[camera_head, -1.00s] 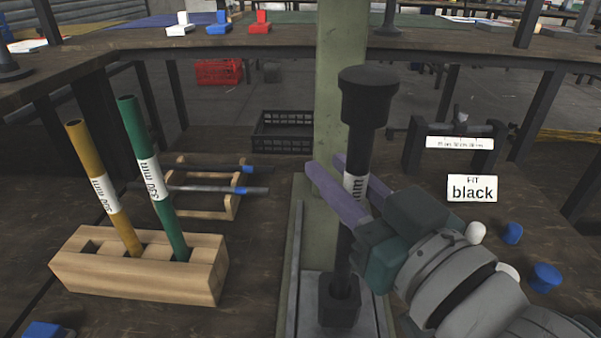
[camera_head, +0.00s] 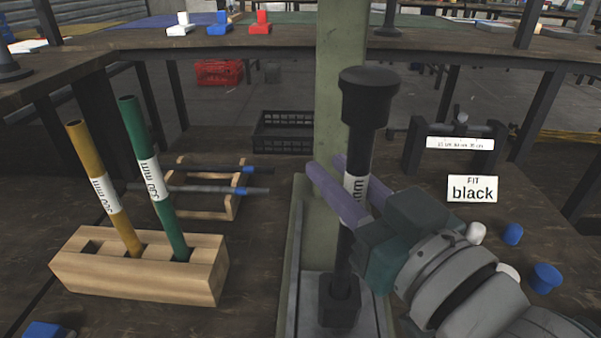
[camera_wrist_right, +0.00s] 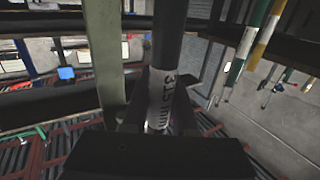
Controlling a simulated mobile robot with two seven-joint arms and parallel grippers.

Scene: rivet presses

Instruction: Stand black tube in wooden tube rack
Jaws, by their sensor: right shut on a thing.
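The black tube (camera_head: 350,235) stands nearly upright, slightly tilted, its lower end at a black socket block (camera_head: 340,312) on the press base. Its upper end meets the black press head (camera_head: 368,95); the exact contact is unclear. My right gripper (camera_head: 350,190) is shut on the tube at its white label. The wrist view shows the tube (camera_wrist_right: 168,40) and label (camera_wrist_right: 159,98) between the fingers. The wooden tube rack (camera_head: 135,283) stands at left. It holds a yellow tube (camera_head: 85,155) and a green tube (camera_head: 135,125); its left slot is empty. My left gripper is not in view.
The green press column (camera_head: 335,140) rises just behind the tube. A small wooden stand (camera_head: 210,212) with thin rods lies between rack and press. A "FIT black" sign (camera_head: 472,189), a black gauge frame (camera_head: 412,150) and blue caps (camera_head: 545,277) are at right.

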